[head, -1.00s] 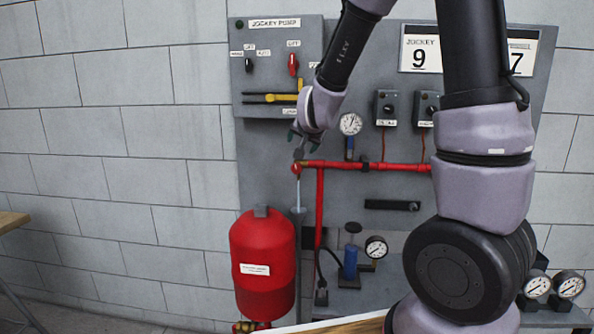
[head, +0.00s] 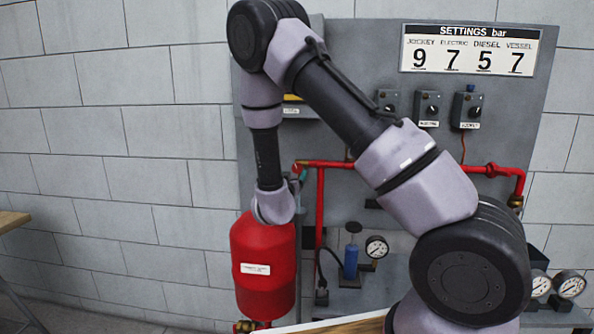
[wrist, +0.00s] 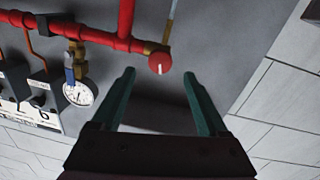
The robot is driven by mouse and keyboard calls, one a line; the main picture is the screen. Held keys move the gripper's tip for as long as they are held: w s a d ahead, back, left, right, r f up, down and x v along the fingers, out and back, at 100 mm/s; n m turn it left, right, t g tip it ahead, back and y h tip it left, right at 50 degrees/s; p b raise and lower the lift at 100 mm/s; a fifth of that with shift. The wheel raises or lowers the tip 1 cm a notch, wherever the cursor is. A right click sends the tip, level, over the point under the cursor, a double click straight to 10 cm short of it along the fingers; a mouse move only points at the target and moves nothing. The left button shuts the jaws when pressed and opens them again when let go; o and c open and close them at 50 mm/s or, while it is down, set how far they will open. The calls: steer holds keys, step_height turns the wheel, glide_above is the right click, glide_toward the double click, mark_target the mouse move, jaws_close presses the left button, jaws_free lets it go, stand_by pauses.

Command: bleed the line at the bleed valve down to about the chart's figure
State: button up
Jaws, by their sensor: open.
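The bleed valve, a red round knob with a white mark (wrist: 160,62), is at the end of the red pipe (wrist: 95,36) in the wrist view. My gripper (wrist: 160,82) is open and empty, with its dark green fingers pointing toward the knob and the knob between and beyond the tips. In the head view my arm hides most of the gripper. The line's gauge (wrist: 78,92) hangs beside the pipe in the wrist view; its reading is too small to tell. The settings chart (head: 470,50) reads jockey 9, electric 7, diesel 5, vessel 7 bar.
A red vessel (head: 263,265) stands below the pipe end. A blue hand pump (head: 351,258) with a gauge (head: 377,247) is to its right. Several switch boxes (head: 428,106) are on the grey panel. More gauges (head: 570,284) sit at lower right. The left wall is clear.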

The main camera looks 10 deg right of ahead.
mark_target(297, 169)
steer(key=x, duration=0.7)
